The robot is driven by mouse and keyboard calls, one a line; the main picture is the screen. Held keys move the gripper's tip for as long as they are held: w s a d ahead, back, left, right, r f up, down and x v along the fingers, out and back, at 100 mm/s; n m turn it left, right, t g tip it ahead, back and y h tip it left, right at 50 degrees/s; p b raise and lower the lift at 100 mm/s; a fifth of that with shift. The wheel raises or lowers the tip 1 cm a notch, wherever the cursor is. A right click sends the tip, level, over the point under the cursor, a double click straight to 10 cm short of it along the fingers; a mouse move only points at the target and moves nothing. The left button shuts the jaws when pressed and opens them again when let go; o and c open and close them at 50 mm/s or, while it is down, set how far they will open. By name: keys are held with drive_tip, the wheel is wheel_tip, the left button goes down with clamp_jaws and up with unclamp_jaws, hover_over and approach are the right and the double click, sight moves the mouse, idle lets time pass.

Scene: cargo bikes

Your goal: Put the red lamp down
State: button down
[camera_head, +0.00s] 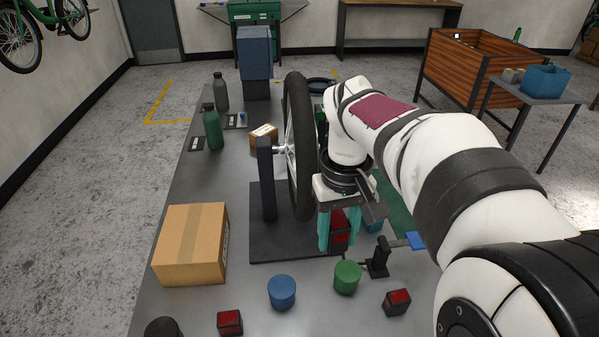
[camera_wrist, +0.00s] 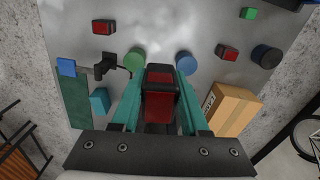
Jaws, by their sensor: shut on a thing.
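My gripper (camera_head: 338,236) has teal fingers and points down beside the wheel stand. It is shut on a red lamp (camera_head: 340,228), a small black block with a red face. In the wrist view the lamp (camera_wrist: 160,88) sits between the fingers (camera_wrist: 160,100). The fingers partly hide it in the head view. I cannot tell whether its underside touches anything. Two similar red lamps stand on the grey table (camera_head: 200,300), one at the front left (camera_head: 230,322) and one at the front right (camera_head: 397,301). They also show in the wrist view (camera_wrist: 227,52) (camera_wrist: 103,27).
A blue cylinder (camera_head: 282,292) and green cylinder (camera_head: 347,277) stand in front of my gripper. A black stand with a blue tab (camera_head: 415,240) is to the right, a cardboard box (camera_head: 190,245) to the left. The upright wheel (camera_head: 298,145) stands close by. Bare table lies between the front items.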

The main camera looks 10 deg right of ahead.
drive_tip(key=s+d+f+n, duration=0.5)
drive_tip(key=s+f+n, duration=0.1)
drive_tip(key=f+n, duration=0.2)
drive_tip(key=s+d+f+n, duration=0.6)
drive_tip(key=s+f+n, duration=0.1)
drive_tip(key=n, duration=0.4)
drive_tip(key=shift+f, duration=0.5)
drive_tip(key=shift+w, duration=0.1)
hover_over(340, 337)
drive_tip(key=s, duration=0.1)
drive_tip(key=f, duration=0.7)
drive_tip(key=shift+s+a, duration=0.2)
drive_tip(key=shift+a, duration=0.05)
drive_tip(key=shift+w+a+f, duration=0.1)
drive_tip(key=shift+f, duration=1.7)
drive_tip(key=shift+f, duration=0.2)
drive_tip(key=shift+c, duration=2.1)
unclamp_jaws()
